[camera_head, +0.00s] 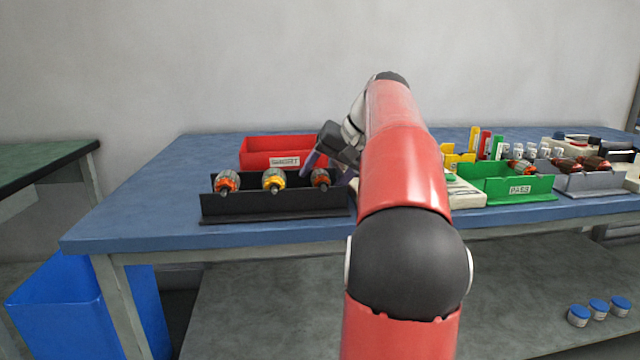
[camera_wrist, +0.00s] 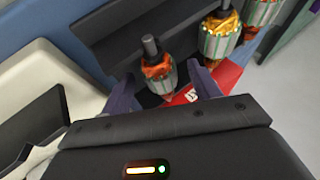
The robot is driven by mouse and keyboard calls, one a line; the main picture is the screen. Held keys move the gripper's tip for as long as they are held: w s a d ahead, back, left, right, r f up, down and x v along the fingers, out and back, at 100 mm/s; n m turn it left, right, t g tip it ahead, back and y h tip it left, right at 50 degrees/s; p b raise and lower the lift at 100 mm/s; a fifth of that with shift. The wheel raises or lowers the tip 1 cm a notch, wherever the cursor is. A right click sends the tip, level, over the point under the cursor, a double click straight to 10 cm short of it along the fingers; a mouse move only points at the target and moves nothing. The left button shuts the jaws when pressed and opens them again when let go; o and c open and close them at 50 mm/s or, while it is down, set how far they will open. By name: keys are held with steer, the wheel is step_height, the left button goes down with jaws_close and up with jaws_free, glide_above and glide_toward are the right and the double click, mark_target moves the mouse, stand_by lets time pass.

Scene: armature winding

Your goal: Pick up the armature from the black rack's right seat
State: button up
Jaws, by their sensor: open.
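The black rack (camera_head: 275,209) stands near the front edge of the blue table and bears three armatures in a row. The right-seat armature (camera_head: 320,178) has dark orange windings and a grey shaft; it also shows in the wrist view (camera_wrist: 157,72). The middle armature (camera_head: 273,180) has yellow windings and the left armature (camera_head: 227,182) orange ones. My gripper (camera_head: 318,163) is at the rack's right end, open. In the wrist view its two fingertips (camera_wrist: 164,82) lie on either side of the right-seat armature. I cannot tell whether they touch it.
A red bin (camera_head: 284,161) marked as a reject bin stands behind the rack. A green bin (camera_head: 510,193) marked PASS and a grey bin (camera_head: 590,182) stand to the right. A cream fixture (camera_head: 464,193) is right of my arm. The table's left part is clear.

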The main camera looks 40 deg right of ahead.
steer(key=shift+w+f, duration=0.1)
steer(key=c, duration=1.2)
